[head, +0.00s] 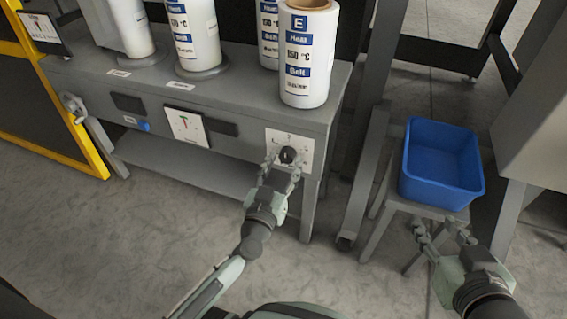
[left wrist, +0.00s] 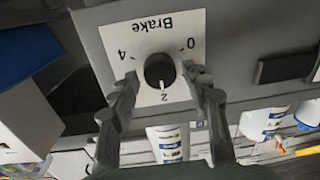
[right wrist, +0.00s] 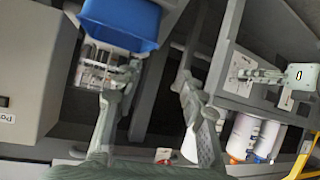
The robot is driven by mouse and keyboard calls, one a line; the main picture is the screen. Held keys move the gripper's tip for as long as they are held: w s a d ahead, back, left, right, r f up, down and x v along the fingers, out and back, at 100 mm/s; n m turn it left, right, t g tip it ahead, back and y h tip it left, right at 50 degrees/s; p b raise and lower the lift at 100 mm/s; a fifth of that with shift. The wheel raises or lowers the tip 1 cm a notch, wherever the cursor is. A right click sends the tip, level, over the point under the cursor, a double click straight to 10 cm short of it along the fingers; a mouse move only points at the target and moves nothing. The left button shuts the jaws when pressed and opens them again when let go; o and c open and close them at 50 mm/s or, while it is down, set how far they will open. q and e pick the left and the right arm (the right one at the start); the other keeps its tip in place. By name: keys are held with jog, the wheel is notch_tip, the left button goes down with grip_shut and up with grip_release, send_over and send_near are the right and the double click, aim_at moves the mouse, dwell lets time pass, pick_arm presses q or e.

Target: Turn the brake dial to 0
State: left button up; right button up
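The brake dial (head: 288,156) is a black knob on a white plate at the right end of the grey bench front. In the left wrist view the dial (left wrist: 160,71) shows upside down, with the word Brake and marks 0, 2 and 4. Its white pointer line points at 2. My left gripper (head: 283,166) is at the plate, its open fingers (left wrist: 159,78) on either side of the dial, with a small gap visible on each side. My right gripper (head: 445,232) is open and empty, low in front of the blue bin.
White film rolls (head: 307,60) stand on the bench top (head: 240,75). A gauge panel (head: 187,125) is left of the dial. A blue bin (head: 441,165) sits on a grey stool at right. A yellow frame (head: 88,100) stands at far left. The floor in front is clear.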

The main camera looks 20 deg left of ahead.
pick_arm(q)
jog(key=c, duration=0.8)
jog(key=n+p, duration=0.2)
jog(key=n, duration=0.1)
jog(key=shift+r+n, duration=0.2)
jog(key=shift+n, duration=0.1)
jog(key=shift+c, duration=0.2)
jog(key=n+p, duration=0.1)
jog(key=n, duration=0.3)
jog(key=shift+n, duration=1)
jog(key=shift+n+g, duration=0.3)
jog(key=shift+n, duration=0.6)
pick_arm(e)
jog(key=s+d+f+m+g+h, duration=0.2)
jog(key=s+d+f+g+h, duration=0.2)
jog(key=s+d+f+g, duration=0.6)
pick_arm(q)
jog(key=shift+a+f+n+h, duration=0.1)
jog(key=shift+n+h, duration=0.3)
jog(key=shift+n, duration=0.5)
jog(key=n+b, duration=0.1)
jog(key=n, duration=0.5)
jog(key=shift+h+b, duration=0.3)
jog(key=n+b, duration=0.1)
jog(key=n, duration=0.2)
jog(key=shift+n, duration=0.5)
pick_arm(e)
jog(key=w+a+r+n+t+y, duration=0.2)
jog(key=w+a+r+t+y, duration=0.2)
jog(key=w+a+r+t, duration=0.6)
